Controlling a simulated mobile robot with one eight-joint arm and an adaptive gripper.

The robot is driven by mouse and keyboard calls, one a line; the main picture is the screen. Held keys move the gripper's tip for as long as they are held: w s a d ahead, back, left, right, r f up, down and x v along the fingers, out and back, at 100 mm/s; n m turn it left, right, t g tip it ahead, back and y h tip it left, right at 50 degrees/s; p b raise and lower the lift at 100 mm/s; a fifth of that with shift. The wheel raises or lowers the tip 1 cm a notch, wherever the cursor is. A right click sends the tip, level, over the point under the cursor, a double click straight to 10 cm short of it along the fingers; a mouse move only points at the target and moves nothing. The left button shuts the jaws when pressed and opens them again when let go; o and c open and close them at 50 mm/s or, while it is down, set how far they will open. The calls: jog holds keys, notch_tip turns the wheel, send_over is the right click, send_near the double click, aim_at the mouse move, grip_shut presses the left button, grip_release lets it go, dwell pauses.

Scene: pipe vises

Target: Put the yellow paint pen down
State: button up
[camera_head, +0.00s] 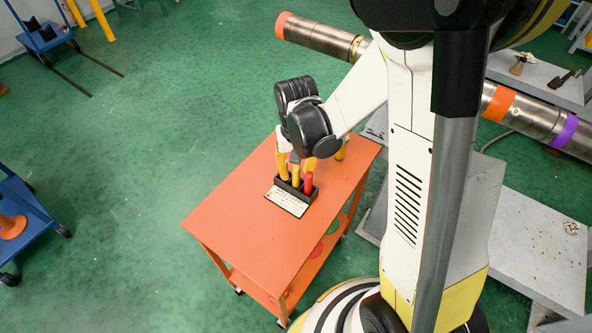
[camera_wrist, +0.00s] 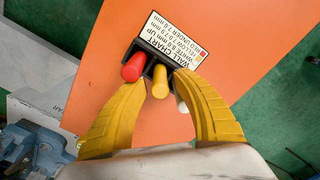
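The yellow paint pen (camera_wrist: 160,82) stands in the middle of a small black holder (camera_wrist: 148,52), between a red pen (camera_wrist: 133,68) and a white pen (camera_wrist: 182,104). The white pen is partly hidden by my right finger. My gripper (camera_wrist: 161,73) points down over the holder, with a yellow finger on each side of the yellow pen. The fingers look open, with narrow gaps beside the pen. In the head view my gripper (camera_head: 297,170) is over the holder, and the yellow pen (camera_head: 296,173) and red pen (camera_head: 309,183) show there.
The holder stands on an orange cart top (camera_head: 245,235). A printed wall chart card (camera_head: 287,201) lies beside it. Another yellow item (camera_head: 342,150) is behind my gripper. The cart's front left is clear. A steel pipe (camera_head: 320,36) with coloured bands runs behind my arm.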

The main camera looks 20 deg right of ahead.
jog(key=shift+r, duration=0.1)
notch_tip(320, 180, up, 12)
jog(key=p, duration=0.5)
jog(key=s+r+n+t, duration=0.2)
jog(key=s+r+t, duration=0.5)
jog(key=s+r, duration=0.3)
jog(key=shift+r, duration=1.1)
jog(key=shift+f+b, duration=0.75)
